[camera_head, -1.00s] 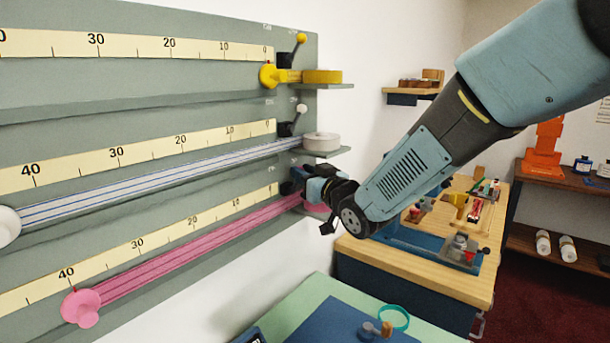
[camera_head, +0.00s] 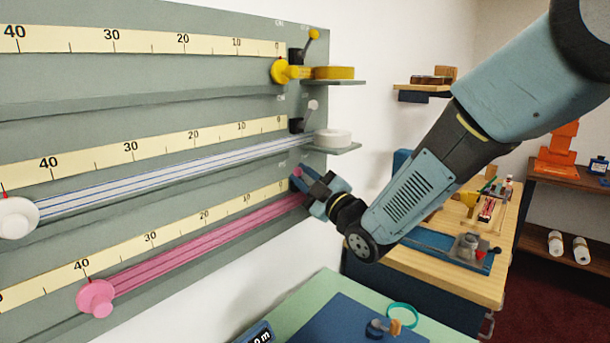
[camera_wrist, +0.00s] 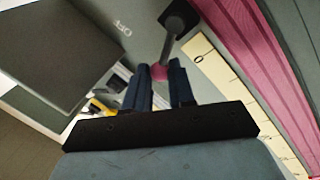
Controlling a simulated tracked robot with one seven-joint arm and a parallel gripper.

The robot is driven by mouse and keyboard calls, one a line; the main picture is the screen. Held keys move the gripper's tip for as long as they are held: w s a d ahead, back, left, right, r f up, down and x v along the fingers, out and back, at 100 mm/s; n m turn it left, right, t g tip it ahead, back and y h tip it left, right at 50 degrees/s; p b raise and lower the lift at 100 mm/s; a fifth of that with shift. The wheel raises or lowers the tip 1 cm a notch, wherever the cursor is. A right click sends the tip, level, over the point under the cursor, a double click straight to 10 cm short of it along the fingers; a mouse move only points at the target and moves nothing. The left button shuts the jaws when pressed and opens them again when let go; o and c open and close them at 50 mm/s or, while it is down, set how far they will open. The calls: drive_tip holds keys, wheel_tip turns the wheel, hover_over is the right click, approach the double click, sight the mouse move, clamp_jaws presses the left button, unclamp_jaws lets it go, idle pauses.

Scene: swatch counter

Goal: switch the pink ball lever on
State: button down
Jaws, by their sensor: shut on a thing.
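The pink ball lever (camera_head: 297,172) is on the grey wall panel, at the zero end of the lowest scale. In the wrist view its pink ball (camera_wrist: 160,72) sits between my fingertips, on a grey stem (camera_wrist: 171,45) from a black base (camera_wrist: 180,17). My gripper (camera_head: 302,182) is shut on the ball, which is partly hidden by the fingers. A label by the lever, seen tilted in the wrist view, seems to read OFF (camera_wrist: 122,25).
Above are a white-ball lever (camera_head: 312,105) and a yellow-ball lever (camera_head: 314,34). A pink strip (camera_head: 200,243) runs along the lowest scale to a pink disc (camera_head: 96,298). A white roll (camera_head: 332,138) rests on a small ledge. A green table (camera_head: 290,305) stands below.

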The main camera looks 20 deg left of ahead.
drive_tip(key=shift+s+f+n+g, duration=0.1)
drive_tip(key=shift+f+n+g, duration=0.25)
drive_tip(key=shift+n, duration=0.75)
drive_tip(key=c, duration=1.2)
unclamp_jaws()
drive_tip(key=shift+c, duration=0.2)
drive_tip(key=shift+o, duration=1.4)
drive_tip(key=shift+s, duration=0.1)
drive_tip(key=v, duration=1.3)
drive_tip(key=shift+d+f, duration=0.3)
drive_tip(key=shift+f, duration=0.1)
